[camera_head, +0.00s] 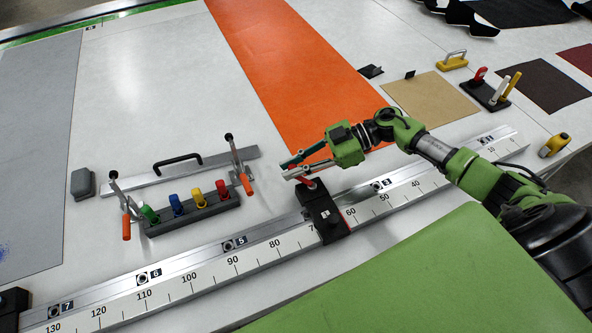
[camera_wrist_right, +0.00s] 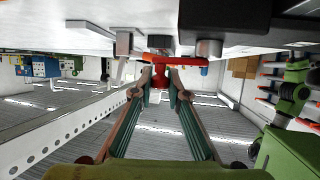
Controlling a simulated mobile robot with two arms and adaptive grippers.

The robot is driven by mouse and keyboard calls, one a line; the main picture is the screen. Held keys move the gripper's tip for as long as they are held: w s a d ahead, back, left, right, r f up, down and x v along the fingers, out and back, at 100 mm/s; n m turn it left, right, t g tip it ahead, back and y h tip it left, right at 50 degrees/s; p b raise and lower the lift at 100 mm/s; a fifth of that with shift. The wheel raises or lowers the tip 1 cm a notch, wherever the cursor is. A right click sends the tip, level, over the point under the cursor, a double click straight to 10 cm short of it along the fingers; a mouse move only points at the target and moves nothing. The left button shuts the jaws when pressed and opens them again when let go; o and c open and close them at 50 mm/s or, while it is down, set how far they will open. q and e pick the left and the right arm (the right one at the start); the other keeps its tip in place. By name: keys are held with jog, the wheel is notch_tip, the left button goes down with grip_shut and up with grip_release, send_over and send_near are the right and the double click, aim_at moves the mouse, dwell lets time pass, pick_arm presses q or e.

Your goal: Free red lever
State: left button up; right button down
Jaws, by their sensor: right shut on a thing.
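The red lever (camera_head: 306,184) stands on the black stop block (camera_head: 326,214), which sits on the long metal rail near the 60–70 marks. My right gripper (camera_head: 292,168) reaches in from the right, just above the block, with its fingers at the lever. In the right wrist view, the fingertips (camera_wrist_right: 160,78) are closed around the red lever (camera_wrist_right: 188,62), and its red arm shows beyond them to the right. The exact contact is partly hidden by the fingers. My left gripper is not in view.
The ruler rail (camera_head: 210,262) runs diagonally across the white table. Left of the block is a holder (camera_head: 195,214) with several coloured knobs and clamps with orange handles (camera_head: 247,184). An orange strip (camera_head: 282,75) lies behind my gripper. A green panel (camera_head: 400,280) fills the near right.

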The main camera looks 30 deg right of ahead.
jog(key=n+g+b, duration=0.2)
jog(key=s+a+n+g+b, duration=0.1)
jog(key=n+g+b, duration=0.1)
jog(key=g+b, duration=0.1)
jog(key=s+a+n+g+b, duration=0.1)
jog(key=n+g+b, duration=0.1)
jog(key=shift+a+f+b, duration=0.1)
jog(key=shift+f+b, duration=0.15)
jog(key=shift+b, duration=0.05)
jog(key=shift+s+a+r+n+g+h+b, duration=0.15)
jog(key=shift+s+n+g+h+b, duration=0.3)
jog(key=shift+n+g+b, duration=0.45)
jog(key=shift+s+a+n+g+h+b, duration=0.1)
jog(key=shift+s+n+g+h+b, duration=0.45)
jog(key=shift+n+g, duration=0.4)
jog(key=shift+w, duration=0.1)
jog(key=c, duration=1.9)
grip_release()
jog(key=shift+r, duration=0.1)
